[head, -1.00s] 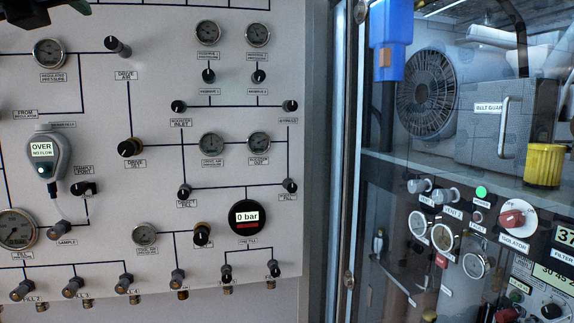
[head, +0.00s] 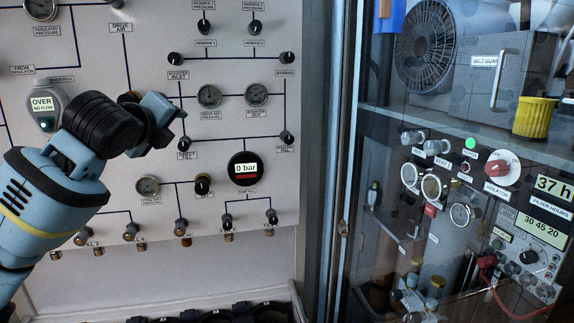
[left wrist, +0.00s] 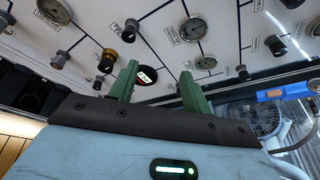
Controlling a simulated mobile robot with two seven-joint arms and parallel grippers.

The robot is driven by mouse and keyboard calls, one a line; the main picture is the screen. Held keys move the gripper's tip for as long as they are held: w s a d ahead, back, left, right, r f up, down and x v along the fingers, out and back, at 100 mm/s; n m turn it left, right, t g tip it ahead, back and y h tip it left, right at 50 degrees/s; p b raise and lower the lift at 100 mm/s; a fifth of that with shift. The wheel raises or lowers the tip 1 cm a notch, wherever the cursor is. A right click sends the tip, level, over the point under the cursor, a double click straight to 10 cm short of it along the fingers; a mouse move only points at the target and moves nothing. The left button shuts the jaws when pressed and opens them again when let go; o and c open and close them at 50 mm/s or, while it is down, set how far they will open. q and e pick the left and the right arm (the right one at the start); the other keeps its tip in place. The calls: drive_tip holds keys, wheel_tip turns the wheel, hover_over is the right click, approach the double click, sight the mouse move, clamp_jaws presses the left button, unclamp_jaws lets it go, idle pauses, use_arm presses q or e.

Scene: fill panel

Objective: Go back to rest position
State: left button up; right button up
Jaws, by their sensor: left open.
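My left arm reaches in from the lower left of the head view, and its gripper (head: 172,118) is in front of the white fill panel (head: 150,78). In the left wrist view the two green fingers (left wrist: 160,85) stand apart with nothing between them, so the gripper is open and empty. The panel's gauges and knobs show beyond the fingers. Whether the gripper touches the panel cannot be told, but a gap seems to show. My right gripper is in neither view.
A round display (head: 245,169) on the panel reads 0 bar. A handheld meter (head: 44,108) reading OVER NO FLOW is partly behind my arm. A glass-fronted cabinet (head: 385,165) with a fan (head: 426,45) and a yellow cup (head: 534,117) stands at right. Dark round holders (head: 240,311) line the bottom edge.

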use_arm(q)
drive_tip(key=s+d+f+n+g+h, duration=0.1)
drive_tip(key=s+d+f+n, duration=0.2)
drive_tip(key=f, duration=1.1)
drive_tip(key=s+d+f+n+g+h, duration=0.1)
drive_tip(key=s+f+n, duration=0.3)
drive_tip(key=f, duration=1)
drive_tip(key=s+d+f+n+g+h, duration=0.15)
drive_tip(key=f+n, duration=0.35)
drive_tip(key=f, duration=1)
drive_tip(key=s+f+n+g, duration=0.1)
drive_tip(key=s+f+n, duration=0.6)
drive_tip(key=s+f, duration=0.8)
drive_tip(key=s+a+f+n+y, duration=0.1)
drive_tip(key=s+f+n, duration=0.2)
drive_tip(key=s, duration=0.6)
drive_tip(key=s+a+f+n+g+y, duration=0.1)
drive_tip(key=s+f, duration=0.3)
drive_tip(key=s, duration=0.4)
drive_tip(key=shift+s+a+n, duration=0.4)
drive_tip(key=shift+n, duration=0.5)
drive_tip(key=shift+g+y, duration=0.25)
